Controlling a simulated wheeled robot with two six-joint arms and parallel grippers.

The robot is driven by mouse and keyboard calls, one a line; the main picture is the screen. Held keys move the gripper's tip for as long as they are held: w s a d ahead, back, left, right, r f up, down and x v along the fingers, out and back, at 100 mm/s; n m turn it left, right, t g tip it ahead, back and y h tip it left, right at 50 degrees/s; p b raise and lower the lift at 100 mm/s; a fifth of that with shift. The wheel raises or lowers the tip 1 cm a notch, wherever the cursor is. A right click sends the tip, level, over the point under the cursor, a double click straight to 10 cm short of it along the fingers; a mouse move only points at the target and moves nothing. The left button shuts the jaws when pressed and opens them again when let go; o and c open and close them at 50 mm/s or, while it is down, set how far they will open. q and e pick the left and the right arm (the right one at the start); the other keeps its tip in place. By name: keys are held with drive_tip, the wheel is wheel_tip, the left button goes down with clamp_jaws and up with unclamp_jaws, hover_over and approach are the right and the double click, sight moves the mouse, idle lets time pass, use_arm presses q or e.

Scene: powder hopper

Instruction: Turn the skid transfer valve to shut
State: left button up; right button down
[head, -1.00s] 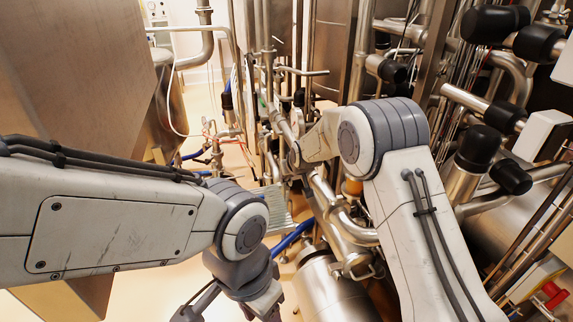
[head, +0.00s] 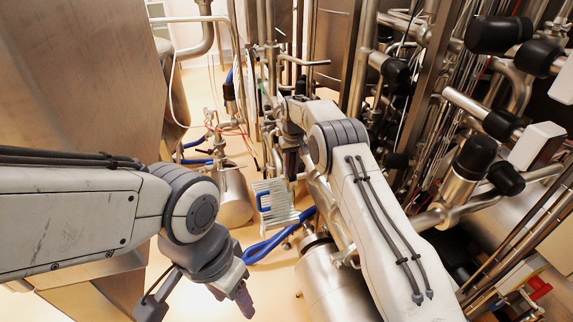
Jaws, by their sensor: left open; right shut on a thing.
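My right arm reaches in from the lower right, and its dark gripper (head: 290,162) points down among the pipes near the middle of the head view. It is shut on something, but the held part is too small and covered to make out. I cannot tell which fitting is the skid transfer valve; its handle does not show clearly. My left gripper (head: 232,296) hangs at the lower left, open and pointing down, away from the pipework. Its fingers are partly hidden by its own wrist.
A ribbed light panel with a blue handle (head: 264,201) lies below the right gripper. Blue hoses (head: 265,246) and a steel cylinder (head: 335,284) are near it. Dense pipes fill the right. A large steel hopper wall (head: 80,75) stands left. Pale floor shows between.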

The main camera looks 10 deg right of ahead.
drive_tip(key=shift+w+g, duration=0.25)
drive_tip(key=shift+g, duration=0.05)
idle(0.4)
drive_tip(key=c, duration=0.7)
unclamp_jaws()
drive_tip(key=shift+r, duration=0.35)
wheel_tip(320, 180, up, 5)
drive_tip(key=shift+f+b, duration=0.1)
drive_tip(key=shift+b, duration=0.65)
wheel_tip(320, 180, up, 4)
drive_tip(key=shift+f+p, duration=0.15)
drive_tip(key=shift+p, duration=0.95)
drive_tip(key=shift+s+r+p, duration=0.1)
drive_tip(key=shift+r+p, duration=0.45)
drive_tip(key=shift+r, duration=0.1)
